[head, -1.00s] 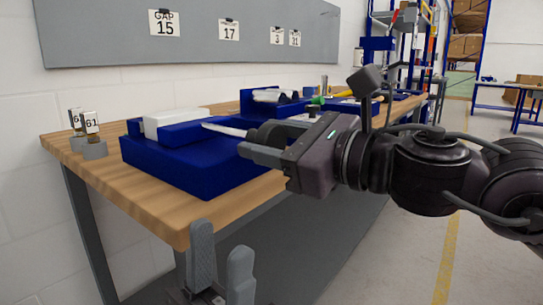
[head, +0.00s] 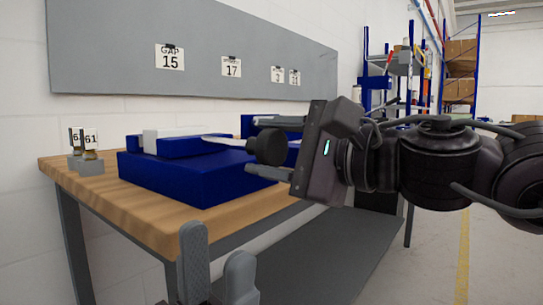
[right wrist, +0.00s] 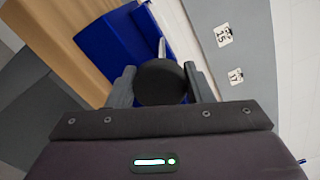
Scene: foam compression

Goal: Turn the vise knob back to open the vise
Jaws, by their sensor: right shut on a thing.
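My left gripper (head: 214,257) is open and empty, low in front of the bench.
The wooden bench top (head: 90,178) has free room at its near left corner. Two small grey stands with number tags (head: 90,152) are at the back left. A grey board (head: 120,60) with number cards hangs on the wall. Shelving stands further back.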

